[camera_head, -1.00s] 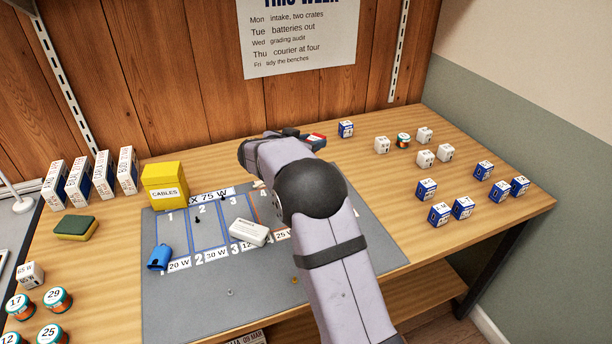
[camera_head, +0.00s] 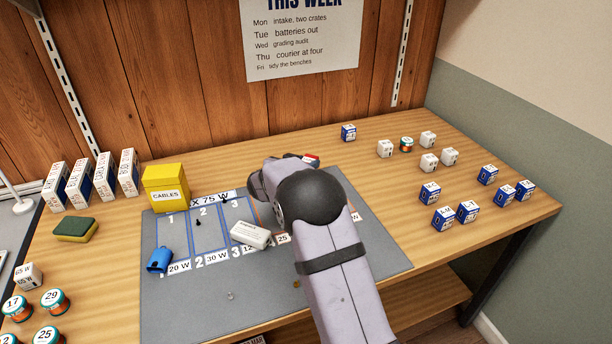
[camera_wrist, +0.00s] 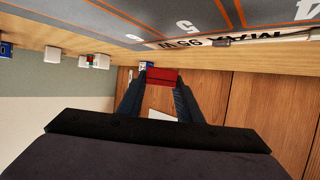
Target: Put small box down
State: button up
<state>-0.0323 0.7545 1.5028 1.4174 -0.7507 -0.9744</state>
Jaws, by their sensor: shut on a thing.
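My gripper is shut on a small red box (camera_wrist: 162,77), which sits between the fingertips (camera_wrist: 160,88) in the wrist view. In the head view, only a bit of the box, red and whitish (camera_head: 312,159), shows past my arm; the fingers are hidden behind my wrist. The box appears to be held above the bench, near the far edge of the grey mat (camera_head: 200,310). I cannot tell how high it is. The mat has numbered, outlined bays and watt labels.
A white box (camera_head: 250,234) lies askew on the mat, with a blue item (camera_head: 159,260) to its left. A yellow CABLES box (camera_head: 165,188) stands at the mat's back left corner. Several blue and white cubes (camera_head: 443,217) stand on the right. The bench (camera_head: 370,165) beyond the mat is partly clear.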

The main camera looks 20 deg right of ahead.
jog(key=shift+f, duration=0.1)
jog(key=shift+f+b, duration=0.35)
jog(key=shift+f, duration=1.4)
jog(key=shift+f, duration=0.15)
jog(key=o, duration=1.1)
